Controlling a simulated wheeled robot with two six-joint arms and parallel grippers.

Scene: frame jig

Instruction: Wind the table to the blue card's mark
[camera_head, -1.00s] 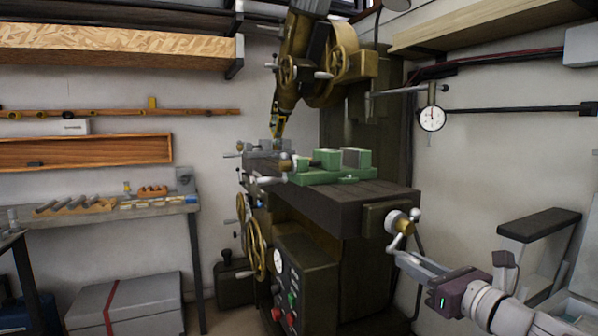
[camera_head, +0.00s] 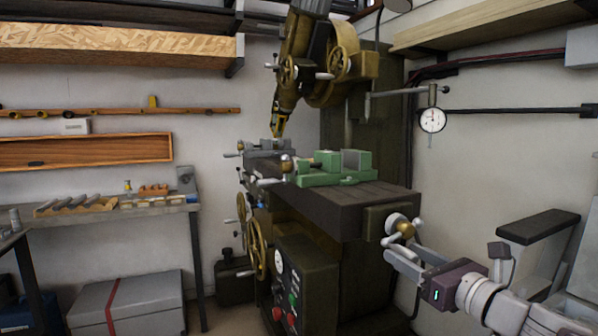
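The milling machine's dark table (camera_head: 390,195) carries a green vise (camera_head: 337,179). At its right end is a crank (camera_head: 407,230) with a pale dial collar behind it. My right gripper (camera_head: 397,248) reaches in from the lower right, its fingertips at the crank's lower left handle. Two fingers show with a gap between them; whether they clamp the handle cannot be told. Small pale and bluish pieces (camera_head: 188,198) lie on the left bench; which, if any, is the blue card is too small to tell. Marks are not readable. My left gripper is out of view.
A dial indicator (camera_head: 432,120) hangs on a rod at the right of the machine. Handwheels (camera_head: 256,250) and a control panel (camera_head: 292,283) are on its front. A grey box (camera_head: 150,305) lies under the bench (camera_head: 65,225). A dark-topped step (camera_head: 538,226) stands behind my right arm.

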